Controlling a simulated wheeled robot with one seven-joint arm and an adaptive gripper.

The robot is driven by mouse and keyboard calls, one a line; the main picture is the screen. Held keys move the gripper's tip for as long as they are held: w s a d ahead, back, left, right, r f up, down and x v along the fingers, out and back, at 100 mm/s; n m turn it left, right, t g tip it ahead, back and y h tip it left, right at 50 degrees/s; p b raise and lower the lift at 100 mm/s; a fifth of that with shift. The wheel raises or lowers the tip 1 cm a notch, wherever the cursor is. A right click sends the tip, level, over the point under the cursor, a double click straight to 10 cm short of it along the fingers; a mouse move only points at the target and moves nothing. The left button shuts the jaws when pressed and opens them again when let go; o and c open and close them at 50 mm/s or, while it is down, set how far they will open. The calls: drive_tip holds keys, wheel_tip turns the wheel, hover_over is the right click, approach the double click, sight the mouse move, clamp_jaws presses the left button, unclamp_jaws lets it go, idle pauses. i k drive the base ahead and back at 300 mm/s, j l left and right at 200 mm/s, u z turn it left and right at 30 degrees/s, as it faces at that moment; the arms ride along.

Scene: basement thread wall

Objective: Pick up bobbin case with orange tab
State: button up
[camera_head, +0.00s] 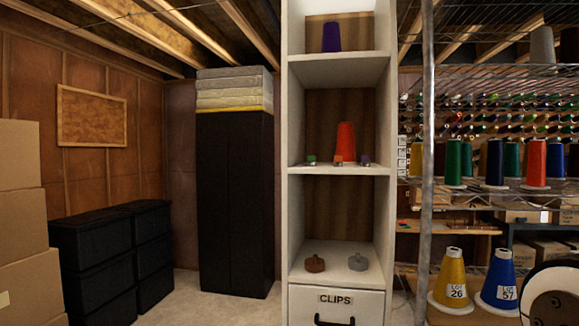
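A small bobbin case with an orange tab (338,161) sits at the front edge of the middle shelf (300,170) of the white cabinet. It is in the middle of a row of three small cases. One with a green tab (311,160) is to its left and one with a purple tab (365,160) is to its right, each with a gap between. An orange-red thread cone (346,138) stands close behind the orange-tab case.
The white cabinet (283,220) has upright side walls and a shelf above. A purple cone (331,37) stands on top; brown (315,264) and grey (357,263) round pieces lie below. A metal post (427,160) and thread rack are right. Bare floor (190,305) shows left.

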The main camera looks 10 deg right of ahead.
sight(338, 162)
drive_tip(key=i+j+z, duration=0.1)
drive_tip(key=z, duration=0.45)
drive_tip(key=i+j+z, duration=0.15)
drive_tip(key=j+z, duration=0.15)
drive_tip(key=j, duration=0.45)
drive_tip(key=i+j+z, duration=0.1)
drive_tip(key=j+z, duration=0.25)
drive_tip(key=j, duration=0.45)
